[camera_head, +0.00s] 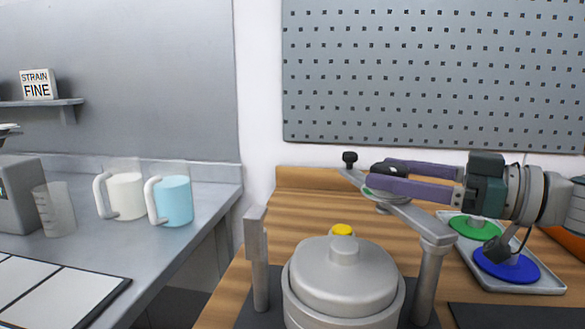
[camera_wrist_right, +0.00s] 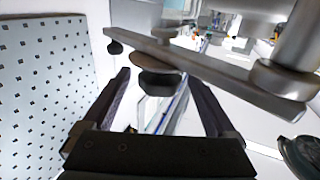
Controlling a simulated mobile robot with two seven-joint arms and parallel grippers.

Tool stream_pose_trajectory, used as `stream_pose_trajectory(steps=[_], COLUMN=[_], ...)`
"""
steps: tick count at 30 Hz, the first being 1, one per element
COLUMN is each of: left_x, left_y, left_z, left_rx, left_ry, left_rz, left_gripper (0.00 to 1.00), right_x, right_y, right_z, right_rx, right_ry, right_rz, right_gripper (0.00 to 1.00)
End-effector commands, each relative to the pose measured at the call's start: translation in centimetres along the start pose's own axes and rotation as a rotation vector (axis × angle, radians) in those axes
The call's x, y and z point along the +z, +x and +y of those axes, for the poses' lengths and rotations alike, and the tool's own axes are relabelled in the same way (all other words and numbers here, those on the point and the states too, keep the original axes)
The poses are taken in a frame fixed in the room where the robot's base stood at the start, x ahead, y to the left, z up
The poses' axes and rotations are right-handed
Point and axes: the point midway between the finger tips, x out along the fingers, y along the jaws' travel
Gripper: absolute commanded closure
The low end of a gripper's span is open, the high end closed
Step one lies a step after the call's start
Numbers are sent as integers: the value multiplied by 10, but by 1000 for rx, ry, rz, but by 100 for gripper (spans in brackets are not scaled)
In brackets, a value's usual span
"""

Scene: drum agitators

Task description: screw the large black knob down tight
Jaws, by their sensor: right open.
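The large black knob (camera_head: 388,169) sits on top of a grey metal bar (camera_head: 417,219). It also shows in the right wrist view (camera_wrist_right: 158,80), where the bar appears above it. My right gripper (camera_head: 378,173) has purple fingers, one on each side of the knob. The jaws are open, with gaps beside the knob in the wrist view. The bar runs from the right post (camera_head: 432,275) toward the back left, apart from the left post (camera_head: 258,260). A smaller black knob (camera_head: 350,157) stands at its far end. My left gripper is not in view.
A grey lidded drum (camera_head: 340,275) with a yellow cap (camera_head: 343,230) stands between the posts. A tray (camera_head: 545,284) with a green disc (camera_head: 476,228) and a blue disc (camera_head: 507,266) lies at right. A pegboard (camera_head: 430,70) rises behind. Jugs (camera_head: 174,202) stand on the left counter.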

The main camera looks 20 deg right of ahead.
Motion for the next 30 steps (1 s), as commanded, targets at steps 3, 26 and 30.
stream_pose_trajectory(steps=[3,26,30], left_x=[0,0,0], left_y=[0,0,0], left_z=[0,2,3], left_rx=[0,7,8], left_ry=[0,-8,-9], left_rz=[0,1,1], left_gripper=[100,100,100], right_x=[-1,0,0], right_y=[8,9,9], right_z=[0,0,0], right_rx=[1,-1,-1], right_ry=[-1,-2,-2], right_rz=[1,0,0], right_gripper=[8,61,77])
